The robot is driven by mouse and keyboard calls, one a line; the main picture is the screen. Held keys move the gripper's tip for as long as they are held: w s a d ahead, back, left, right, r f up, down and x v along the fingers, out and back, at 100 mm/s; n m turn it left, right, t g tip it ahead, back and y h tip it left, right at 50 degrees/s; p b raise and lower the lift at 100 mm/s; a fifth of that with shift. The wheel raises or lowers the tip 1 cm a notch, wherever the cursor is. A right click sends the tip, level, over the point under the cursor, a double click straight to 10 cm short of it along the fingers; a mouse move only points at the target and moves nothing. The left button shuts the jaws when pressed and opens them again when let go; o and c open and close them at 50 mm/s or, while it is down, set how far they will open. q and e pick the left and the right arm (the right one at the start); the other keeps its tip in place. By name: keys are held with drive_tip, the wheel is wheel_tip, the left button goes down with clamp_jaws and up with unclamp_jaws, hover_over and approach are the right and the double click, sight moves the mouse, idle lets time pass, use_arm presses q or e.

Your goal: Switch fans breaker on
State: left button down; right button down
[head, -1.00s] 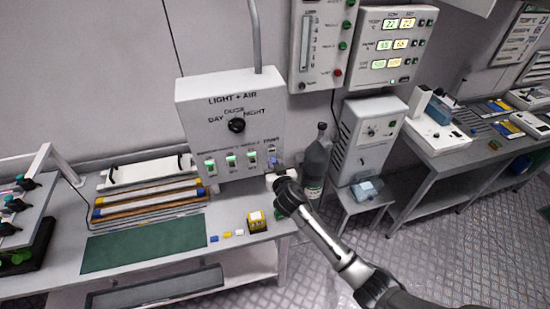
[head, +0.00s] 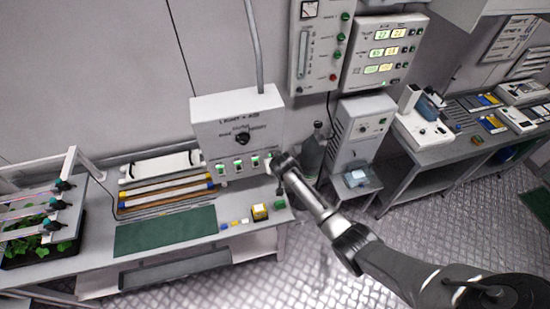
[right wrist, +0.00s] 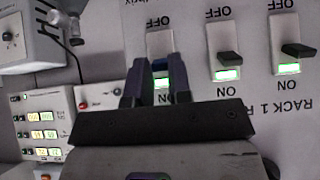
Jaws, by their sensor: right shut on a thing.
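The light and air box (head: 210,118) stands on the left bench with a row of breakers along its lower front. The fans breaker (right wrist: 160,42) is the leftmost plate in the right wrist view, where the lettering is upside down. My right gripper (right wrist: 161,62) is shut on its lever, which the fingers mostly hide. A green light shows between the fingers by the ON label. Two neighbouring breakers (right wrist: 226,58) (right wrist: 298,50) have black levers and green lights at their ON ends. In the head view my right gripper (head: 273,162) covers the row's right end. My left gripper is not in view.
A dark bottle (head: 314,150) and a grey cabinet (head: 357,130) stand just right of the box. A yellow block (head: 260,211) and small coloured pieces lie on the bench below. A green mat (head: 165,232) lies further left.

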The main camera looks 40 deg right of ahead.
drive_tip(key=shift+w+d+r+g+y+p, duration=0.15)
drive_tip(key=shift+r+g+y+p, duration=0.2)
drive_tip(key=shift+g+p, duration=0.35)
drive_tip(key=shift+f, duration=0.1)
drive_tip(key=c, duration=1.2)
unclamp_jaws()
drive_tip(key=shift+o, duration=0.8)
